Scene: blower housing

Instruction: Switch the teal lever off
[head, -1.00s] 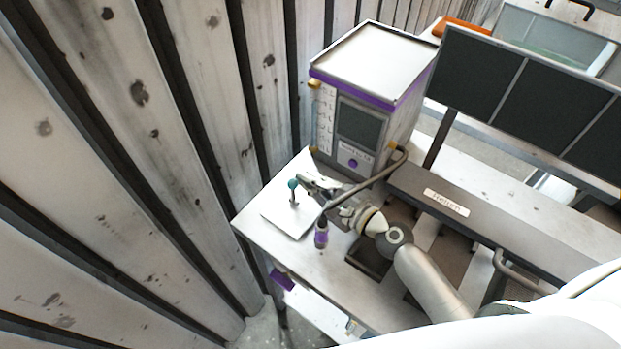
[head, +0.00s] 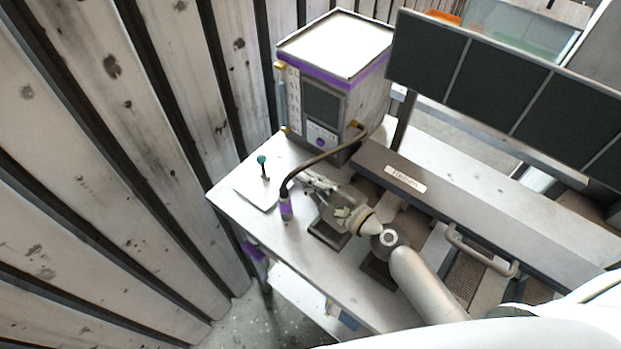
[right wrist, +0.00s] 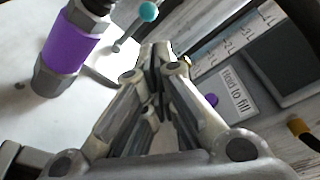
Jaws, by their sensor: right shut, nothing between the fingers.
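The teal lever (head: 262,161) has a round teal knob on a thin dark stem and stands on a pale plate (head: 252,193) at the table's left corner. In the right wrist view its knob (right wrist: 148,12) shows at the top, beyond my fingertips. My right gripper (head: 306,179) is shut and empty, to the right of the lever and apart from it. It fills the middle of the right wrist view (right wrist: 153,58). My left gripper is not in view.
A purple-banded connector (head: 286,208) with a dark curved hose stands between the plate and my right gripper. A box unit with a purple rim (head: 315,75) stands behind. Dark panels (head: 490,85) rise at the right. A ribbed wall (head: 110,130) borders the left.

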